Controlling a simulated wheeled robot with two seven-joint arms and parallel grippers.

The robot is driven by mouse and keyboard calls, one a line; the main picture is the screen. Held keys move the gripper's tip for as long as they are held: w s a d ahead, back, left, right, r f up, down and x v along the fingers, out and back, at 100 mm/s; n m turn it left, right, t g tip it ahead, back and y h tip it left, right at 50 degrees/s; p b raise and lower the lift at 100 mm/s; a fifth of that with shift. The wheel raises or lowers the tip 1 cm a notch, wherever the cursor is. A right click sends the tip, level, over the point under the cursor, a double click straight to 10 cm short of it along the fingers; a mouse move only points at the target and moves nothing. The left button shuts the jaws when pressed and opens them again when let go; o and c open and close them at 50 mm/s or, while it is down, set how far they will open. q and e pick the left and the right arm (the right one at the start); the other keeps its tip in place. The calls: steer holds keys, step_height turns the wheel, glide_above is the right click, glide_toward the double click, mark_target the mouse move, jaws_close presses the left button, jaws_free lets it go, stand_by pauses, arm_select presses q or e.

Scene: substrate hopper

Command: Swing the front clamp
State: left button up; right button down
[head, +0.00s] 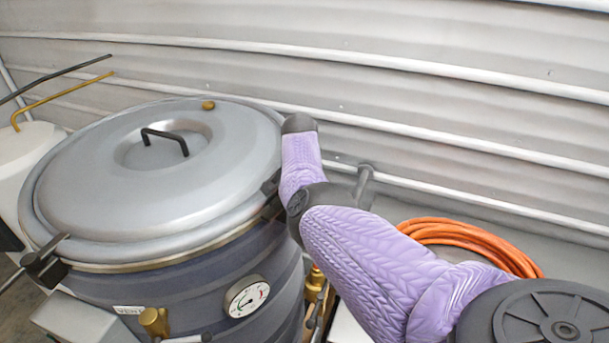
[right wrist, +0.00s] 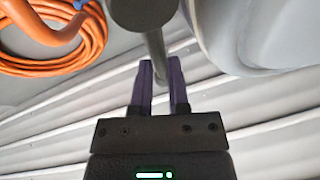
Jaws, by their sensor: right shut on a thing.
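A large grey vessel with a domed lid (head: 150,190) fills the left of the head view. A dark clamp (head: 45,262) sits on its rim at the lower left, with a thin rod running off the left edge. Another dark clamp part (head: 271,196) shows on the right of the rim, partly behind my right arm. In the right wrist view my right gripper (right wrist: 160,75) is shut on a grey rod (right wrist: 157,50) that leads to a dark round end (right wrist: 143,12). I cannot tell which clamp the rod belongs to. The head view does not show the right fingertips. My left gripper is out of view.
An orange hose coil (head: 470,238) lies at the right; it also shows in the right wrist view (right wrist: 60,50). A ribbed wall (head: 400,80) with pipes runs behind. The vessel's front carries a gauge (head: 247,297) and a brass fitting (head: 154,321). A white container (head: 30,150) stands at the left.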

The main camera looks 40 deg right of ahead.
steer(key=s+a+m+g+b, duration=0.4)
steer(key=s+m+g+b, duration=0.2)
steer(key=m, duration=1.1)
steer(key=shift+s+a+g+b, duration=0.2)
steer(key=shift+s+g+b, duration=0.2)
steer(key=shift+s, duration=0.25)
steer(key=c, duration=0.6)
jaws_free()
steer(key=shift+a, duration=0.15)
